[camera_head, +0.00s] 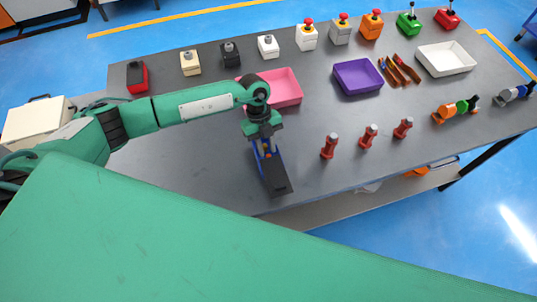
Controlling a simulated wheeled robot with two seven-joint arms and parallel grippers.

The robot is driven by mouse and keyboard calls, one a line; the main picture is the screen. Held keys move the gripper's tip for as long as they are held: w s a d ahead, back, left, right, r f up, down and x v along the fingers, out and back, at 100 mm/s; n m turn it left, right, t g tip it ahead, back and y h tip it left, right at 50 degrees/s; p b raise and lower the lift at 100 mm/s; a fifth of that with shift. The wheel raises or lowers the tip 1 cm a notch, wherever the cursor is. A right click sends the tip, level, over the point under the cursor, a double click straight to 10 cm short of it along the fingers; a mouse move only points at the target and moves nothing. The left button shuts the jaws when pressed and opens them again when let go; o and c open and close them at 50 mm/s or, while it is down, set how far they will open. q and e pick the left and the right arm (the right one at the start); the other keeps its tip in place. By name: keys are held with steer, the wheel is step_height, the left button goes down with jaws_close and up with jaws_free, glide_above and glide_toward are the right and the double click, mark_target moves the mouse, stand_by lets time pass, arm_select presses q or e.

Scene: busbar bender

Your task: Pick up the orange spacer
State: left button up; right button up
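An orange piece (445,114), which looks like the orange spacer, lies near the right side of the grey table, at the left end of a short row with a green piece (463,107). My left gripper (267,155) hangs over the table's front middle, well to the left of that piece. Blue parts and a small orange spot show at the gripper, with a dark block (275,178) just below them. I cannot tell whether the gripper is open or holds something. My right gripper is out of view.
Pink (287,84), purple (357,76) and white (446,58) trays stand on the table (205,150). Several red-brown upright pieces (368,137) stand right of my gripper. Button boxes (306,38) line the back edge. Grey and blue pieces (510,94) lie at the far right.

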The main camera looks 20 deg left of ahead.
arm_select(q)
steer(key=shift+p+x, duration=0.45)
steer(key=shift+x, duration=1.15)
steer(key=shift+a, duration=0.1)
jaws_close()
